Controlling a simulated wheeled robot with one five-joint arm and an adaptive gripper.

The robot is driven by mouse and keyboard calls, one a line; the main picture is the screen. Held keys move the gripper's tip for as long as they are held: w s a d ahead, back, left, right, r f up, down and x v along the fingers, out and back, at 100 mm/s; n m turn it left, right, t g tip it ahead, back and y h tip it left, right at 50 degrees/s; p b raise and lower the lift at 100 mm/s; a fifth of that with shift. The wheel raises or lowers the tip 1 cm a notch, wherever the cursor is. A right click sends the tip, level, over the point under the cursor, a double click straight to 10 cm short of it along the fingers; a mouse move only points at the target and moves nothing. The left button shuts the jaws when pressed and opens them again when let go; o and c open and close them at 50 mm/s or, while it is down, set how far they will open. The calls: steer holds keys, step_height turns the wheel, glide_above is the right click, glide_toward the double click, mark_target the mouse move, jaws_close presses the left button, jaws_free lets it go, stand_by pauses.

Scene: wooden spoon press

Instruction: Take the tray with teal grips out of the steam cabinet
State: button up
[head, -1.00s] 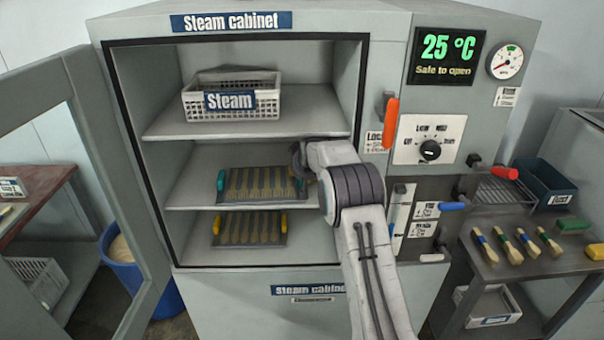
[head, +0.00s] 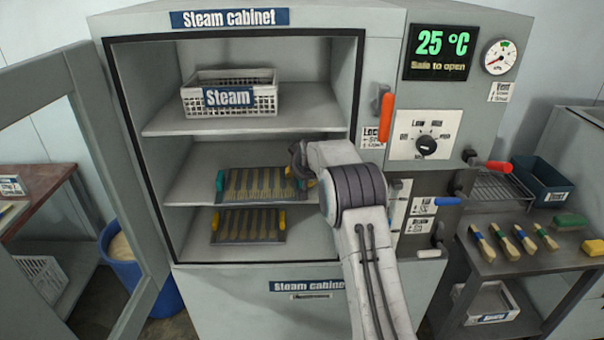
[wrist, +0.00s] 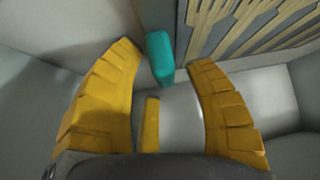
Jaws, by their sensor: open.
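The steam cabinet (head: 248,262) stands with its door open at the left. The tray with teal grips (head: 240,186) lies on its middle shelf, holding a row of wooden spoons. Its left teal grip (head: 220,180) shows; the right end is partly behind my arm. In the wrist view, one teal grip (wrist: 160,57) stands between and just ahead of the yellow fingers of my gripper (wrist: 168,85). The fingers are spread and appear not to touch it. The tray's edge and spoons (wrist: 240,30) show beyond.
A tray with yellow grips (head: 247,240) lies on the lower shelf; one yellow grip (wrist: 151,125) shows below in the wrist view. A white basket (head: 262,98) sits on the top shelf. The open door (head: 95,130) bounds the left side.

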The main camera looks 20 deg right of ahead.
steer(key=shift+r, duration=0.1)
steer(key=v, duration=1.2)
steer(key=shift+c, duration=0.4)
